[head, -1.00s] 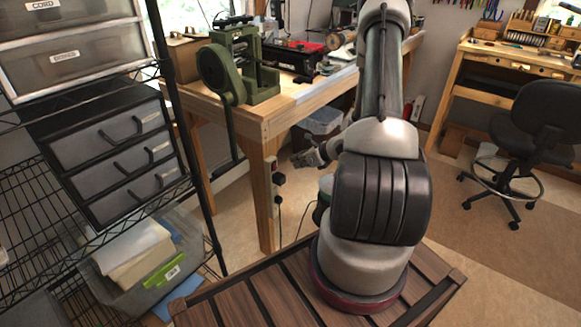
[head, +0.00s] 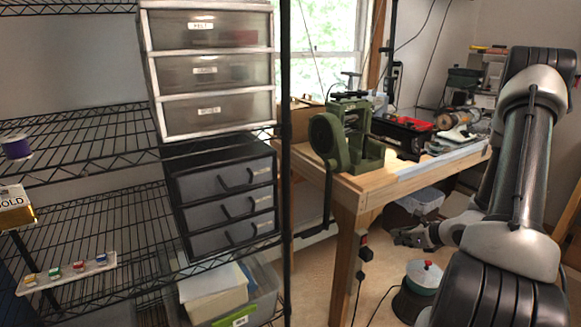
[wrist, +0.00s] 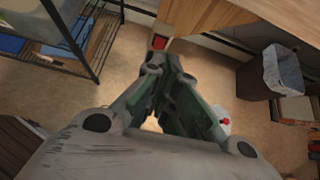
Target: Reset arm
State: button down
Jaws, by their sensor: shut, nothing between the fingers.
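My gripper (head: 414,237) shows in the head view at the end of my folded arm, in front of the workbench and below its top. In the wrist view my gripper (wrist: 166,62) has its fingers together at the tips, empty, above the floor. It touches nothing that I can see. My arm rises on the right of the head view and hides part of the room there.
A wire shelf (head: 85,195) with a black drawer unit (head: 222,205) stands left. The wooden workbench (head: 355,190) bears a green machine (head: 345,135). A red-topped grey container (head: 424,275) and a bin (wrist: 283,72) stand on the floor. Bare floor (wrist: 120,75) lies below my gripper.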

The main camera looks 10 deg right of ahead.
jog(key=s+a+r+n+g+y, duration=0.2)
jog(key=s+a+r+n+g, duration=0.25)
jog(key=s+n, duration=0.3)
jog(key=s+a+r+n+g+y, duration=0.25)
jog(key=s+a+r+n, duration=0.35)
jog(key=s, duration=0.3)
jog(key=s+r+n+h, duration=0.3)
jog(key=r+n+h, duration=0.1)
jog(key=r+n, duration=0.5)
jog(key=s+a+r+n+t+h, duration=0.1)
jog(key=s+r+n+h, duration=0.3)
jog(key=r+n, duration=0.5)
notch_tip(320, 180, up, 5)
jog(key=shift+s+r+t, duration=0.1)
jog(key=shift+s+t, duration=0.2)
